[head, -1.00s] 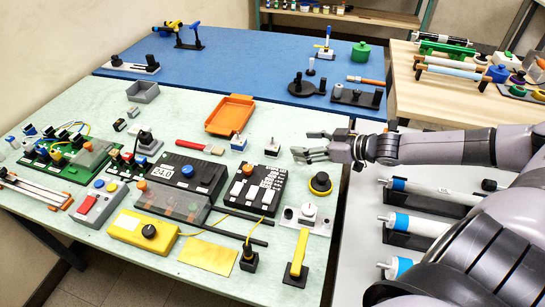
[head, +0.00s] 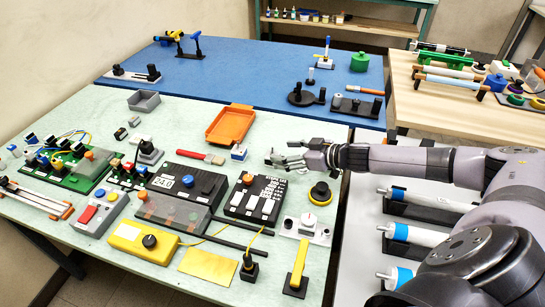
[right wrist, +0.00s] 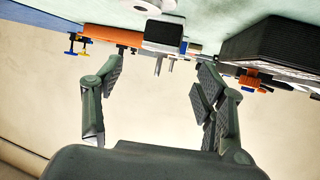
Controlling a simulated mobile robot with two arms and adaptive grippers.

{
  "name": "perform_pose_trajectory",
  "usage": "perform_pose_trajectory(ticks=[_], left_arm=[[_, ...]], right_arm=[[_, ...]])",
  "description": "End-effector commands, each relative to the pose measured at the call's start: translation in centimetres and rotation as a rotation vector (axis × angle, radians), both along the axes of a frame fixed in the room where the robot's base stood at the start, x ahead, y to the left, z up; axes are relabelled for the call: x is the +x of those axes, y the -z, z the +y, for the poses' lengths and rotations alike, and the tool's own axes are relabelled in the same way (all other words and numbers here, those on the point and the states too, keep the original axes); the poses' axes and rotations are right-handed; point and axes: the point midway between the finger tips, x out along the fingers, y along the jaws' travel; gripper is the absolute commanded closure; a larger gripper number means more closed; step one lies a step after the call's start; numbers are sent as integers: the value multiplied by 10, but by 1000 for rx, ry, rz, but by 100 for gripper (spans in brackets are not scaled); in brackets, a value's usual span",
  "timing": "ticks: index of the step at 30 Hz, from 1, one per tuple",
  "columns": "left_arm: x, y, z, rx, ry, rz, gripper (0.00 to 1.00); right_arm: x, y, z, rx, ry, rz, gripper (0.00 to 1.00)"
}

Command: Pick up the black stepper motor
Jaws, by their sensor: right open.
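The black stepper motor (right wrist: 164,34) shows in the right wrist view as a small dark block with a pale end and a thin shaft. It lies ahead of my right gripper (right wrist: 163,72), between the lines of its two spread fingers, with nothing gripped. In the head view the right gripper (head: 276,158) reaches in from the right, low over the green table, just right of a small box with a blue top (head: 239,152). Its fingers largely hide the motor there. Whether a finger touches it, I cannot tell. My left gripper is not in view.
A black keypad box (head: 256,196) stands close in front of the right gripper, with a yellow-ringed round part (head: 320,192) to its right. An orange tray (head: 230,124) and a red-handled brush (head: 202,157) lie behind and left. The table (head: 100,243) is crowded.

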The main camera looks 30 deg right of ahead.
Motion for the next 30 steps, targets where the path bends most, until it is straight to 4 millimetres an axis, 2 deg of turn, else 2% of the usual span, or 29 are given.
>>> perform_pose_trajectory(ticks=[5, 15, 24, 30], left_arm=[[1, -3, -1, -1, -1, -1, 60], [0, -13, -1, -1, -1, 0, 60], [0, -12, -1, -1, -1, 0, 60], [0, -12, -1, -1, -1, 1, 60]], right_arm=[[7, 2, 3, 0, 0, -1, 35], [42, 19, 20, 0, 0, -1, 35], [45, 23, 21, -2, 0, 1, 35], [45, 23, 21, -2, 0, 1, 48]])
